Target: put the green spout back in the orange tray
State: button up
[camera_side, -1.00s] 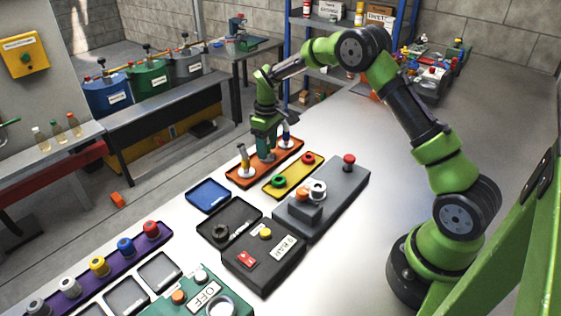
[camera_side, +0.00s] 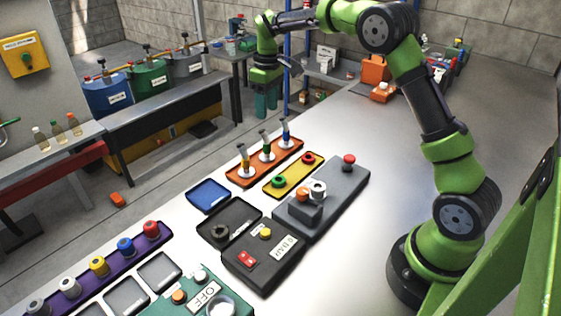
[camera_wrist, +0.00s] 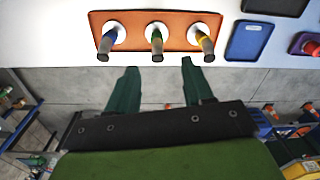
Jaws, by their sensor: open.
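The green spout (camera_side: 266,147) stands upright in the middle of the orange tray (camera_side: 279,157), between a yellow-marked spout (camera_side: 244,162) and a blue-marked spout (camera_side: 285,134). In the wrist view the green spout (camera_wrist: 157,45) is the middle one of the row in the orange tray (camera_wrist: 133,30). My gripper (camera_side: 266,113) is raised well above the tray, apart from all spouts. In the wrist view my gripper (camera_wrist: 158,65) has its two fingers spread with nothing between them.
A yellow tray (camera_side: 294,174) with a green and a red ring lies beside the orange tray. A blue tray (camera_side: 208,195), a dark tray (camera_side: 229,222) and a grey button box (camera_side: 335,198) are close by. The white table is clear to the right.

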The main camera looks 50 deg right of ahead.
jog(key=s+a+r+m+t, duration=0.2)
jog(key=s+a+r, duration=0.3)
jog(key=s+r, duration=0.25)
jog(key=s+a+m+t, duration=0.2)
jog(key=s+a, duration=0.1)
jog(key=s, duration=0.7)
jog(key=s+a+r+m+t+y, duration=0.1)
jog(key=s+a+m+t, duration=0.1)
jog(key=s, duration=0.8)
jog(key=shift+a+t+y, duration=0.3)
jog(key=shift+a+t, duration=0.3)
jog(key=shift+a, duration=0.35)
